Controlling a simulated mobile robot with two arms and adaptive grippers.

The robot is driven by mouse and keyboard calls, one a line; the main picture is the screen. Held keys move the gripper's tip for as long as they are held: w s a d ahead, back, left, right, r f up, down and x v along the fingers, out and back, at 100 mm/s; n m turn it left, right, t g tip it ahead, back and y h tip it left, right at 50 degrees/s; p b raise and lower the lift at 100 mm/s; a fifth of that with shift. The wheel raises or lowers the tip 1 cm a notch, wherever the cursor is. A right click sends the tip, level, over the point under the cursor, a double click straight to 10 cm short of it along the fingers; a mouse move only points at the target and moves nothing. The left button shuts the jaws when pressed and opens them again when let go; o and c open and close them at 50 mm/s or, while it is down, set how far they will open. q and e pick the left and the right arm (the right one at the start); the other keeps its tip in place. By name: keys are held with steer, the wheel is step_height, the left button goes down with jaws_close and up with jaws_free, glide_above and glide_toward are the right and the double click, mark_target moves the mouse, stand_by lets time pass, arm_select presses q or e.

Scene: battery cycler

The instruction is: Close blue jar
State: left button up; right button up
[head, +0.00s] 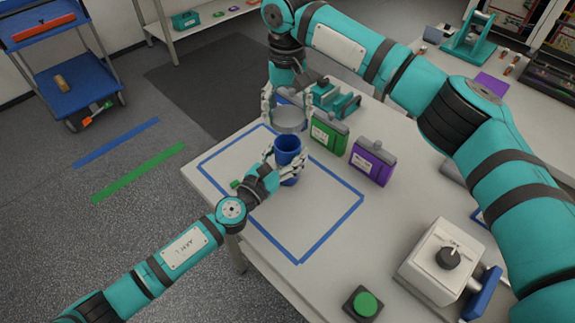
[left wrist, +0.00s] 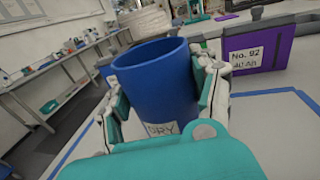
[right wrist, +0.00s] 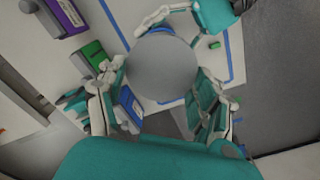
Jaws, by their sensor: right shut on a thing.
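The blue jar (head: 287,150) stands open and upright at the far end of the blue-taped square; its label, partly hidden, reads "DRY" in the left wrist view (left wrist: 158,85). My left gripper (head: 282,160) has its fingers on both sides of the jar, against its wall. My right gripper (head: 288,110) is shut on a round grey lid (head: 289,122), which it holds just above the jar's mouth. The gap between lid and rim is small.
A green battery (head: 326,135) and a purple battery (head: 370,162) stand just right of the jar. A teal fixture (head: 335,100) is behind them. The taped square (head: 300,215) is bare in front. A white box with a knob (head: 440,260) and green button (head: 364,303) are at front right.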

arm_select(q)
jaws_close()
arm_select(e)
glide_above(287, 136)
steer(key=s, duration=0.2)
steer(key=shift+s+f, duration=0.1)
steer(key=shift+f, duration=2.35)
steer(key=shift+f, duration=0.9)
steer(key=shift+f, duration=0.6)
